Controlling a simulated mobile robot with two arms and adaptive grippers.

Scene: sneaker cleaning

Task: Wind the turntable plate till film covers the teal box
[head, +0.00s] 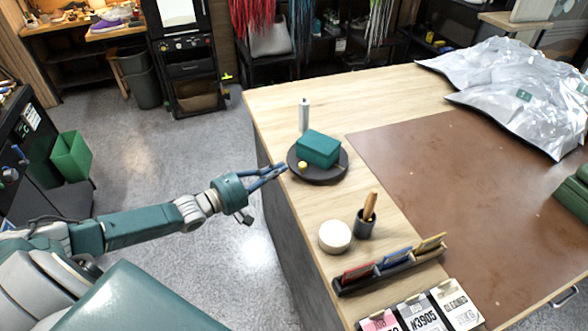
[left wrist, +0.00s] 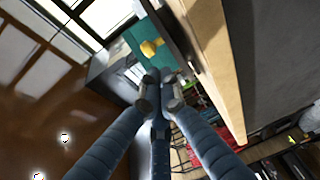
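The dark round turntable plate (head: 337,173) lies near the left edge of the wooden worktop. The teal box (head: 318,148) sits on it, its top and sides showing teal. A small yellow knob (head: 303,167) stands at the plate's near left side. A pale upright cylinder (head: 304,115) stands just behind the plate; I cannot tell whether it holds the film. My left gripper (head: 282,169) is beside the plate's left rim, its fingertips drawn together with nothing seen between them. In the left wrist view, the yellow knob (left wrist: 151,47) and teal box (left wrist: 135,40) appear beyond the fingertips (left wrist: 160,88).
A brown mat (head: 440,190) covers the worktop's right part, with silvery bags (head: 520,90) at the back. A white round container (head: 335,236), a dark cup (head: 364,225) and a card rack (head: 390,268) stand nearer. Open floor lies left of the worktop.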

